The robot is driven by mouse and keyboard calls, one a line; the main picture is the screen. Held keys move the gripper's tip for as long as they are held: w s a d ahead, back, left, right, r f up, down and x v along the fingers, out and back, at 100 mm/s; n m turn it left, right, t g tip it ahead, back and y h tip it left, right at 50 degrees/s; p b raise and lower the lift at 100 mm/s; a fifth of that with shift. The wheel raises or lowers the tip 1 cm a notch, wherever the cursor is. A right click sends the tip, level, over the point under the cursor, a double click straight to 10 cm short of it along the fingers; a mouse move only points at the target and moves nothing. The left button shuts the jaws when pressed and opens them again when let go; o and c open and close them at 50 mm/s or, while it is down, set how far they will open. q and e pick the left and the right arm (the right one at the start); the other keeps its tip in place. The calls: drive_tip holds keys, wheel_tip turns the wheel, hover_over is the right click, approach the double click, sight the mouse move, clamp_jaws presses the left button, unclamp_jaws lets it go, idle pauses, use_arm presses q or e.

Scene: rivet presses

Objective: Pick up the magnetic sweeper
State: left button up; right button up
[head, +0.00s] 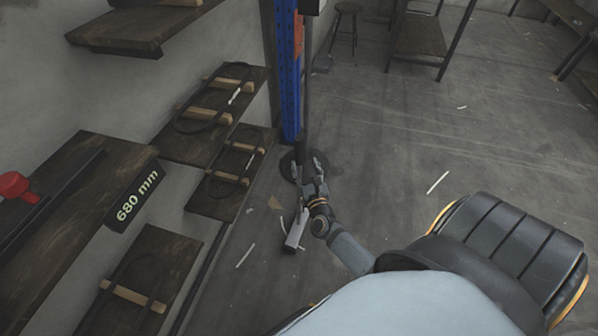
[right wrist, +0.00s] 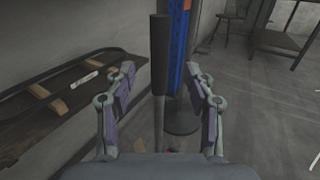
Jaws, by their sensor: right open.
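The magnetic sweeper appears to stand upright on the floor, with a pale grey bar-shaped head (head: 294,236) low in the head view. In the right wrist view its dark, thick handle grip (right wrist: 159,55) rises between my fingers, with a thinner rod below. My right gripper (head: 318,172) is beside the upper part of the sweeper in the head view. In the right wrist view the gripper (right wrist: 163,88) is open, with one finger on each side of the handle, and I see no contact. My left gripper is not in view.
A blue upright (head: 288,75) stands just behind, near a dark round base (head: 289,166) on the floor. Wooden boards (head: 215,105) with belts and a 680 mm label (head: 137,196) line the left wall. The floor on the right (head: 470,130) is mostly open, with small scraps.

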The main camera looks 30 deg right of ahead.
sight(300, 151)
drive_tip(key=x, duration=0.3)
drive_tip(key=shift+w+d, duration=0.15)
drive_tip(key=shift+w, duration=0.2)
drive_tip(key=shift+w+r, duration=0.1)
drive_tip(key=shift+w, duration=0.15)
drive_tip(key=x, duration=0.4)
drive_tip(key=shift+w+d, duration=0.15)
drive_tip(key=shift+w, duration=0.15)
drive_tip(key=shift+c, duration=0.7)
drive_tip(key=c, duration=1)
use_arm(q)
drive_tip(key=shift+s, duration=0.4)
